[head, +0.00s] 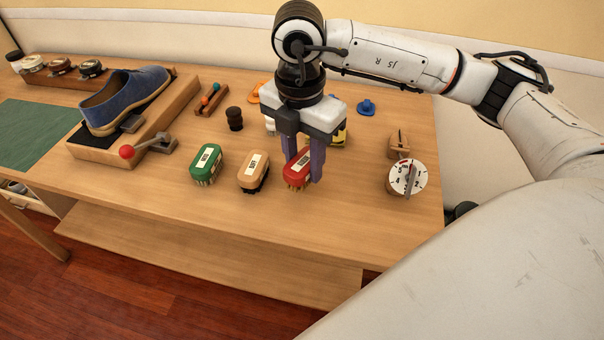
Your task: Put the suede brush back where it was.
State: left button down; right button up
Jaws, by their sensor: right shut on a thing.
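Three brushes with white labels form a row near the table's front: a green one (207,163), a tan one (254,171) and a red one (296,169). The labels are too small to read, so I cannot tell by name which is the suede brush. My right gripper (304,167) points down and is shut on the red brush, with a finger on each side. The red brush is upright, bristles down, at or just above the wooden table (340,205); its contact is unclear. My left gripper is not in view.
A blue shoe (125,98) sits on a wooden stand with a red-knobbed lever (127,152) at left. A white numbered dial (407,178) stands right of the red brush. A dark turned piece (234,118) and a blue item (367,107) are behind. The front strip is clear.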

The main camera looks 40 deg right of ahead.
aim_at(301, 163)
jog(key=shift+f, duration=2.15)
jog(key=o, duration=1.3)
jog(key=shift+r, duration=0.1)
jog(key=shift+c, duration=0.2)
jog(key=r, duration=1.2)
jog(key=shift+s+a+r, duration=0.1)
jog(key=shift+a, duration=0.25)
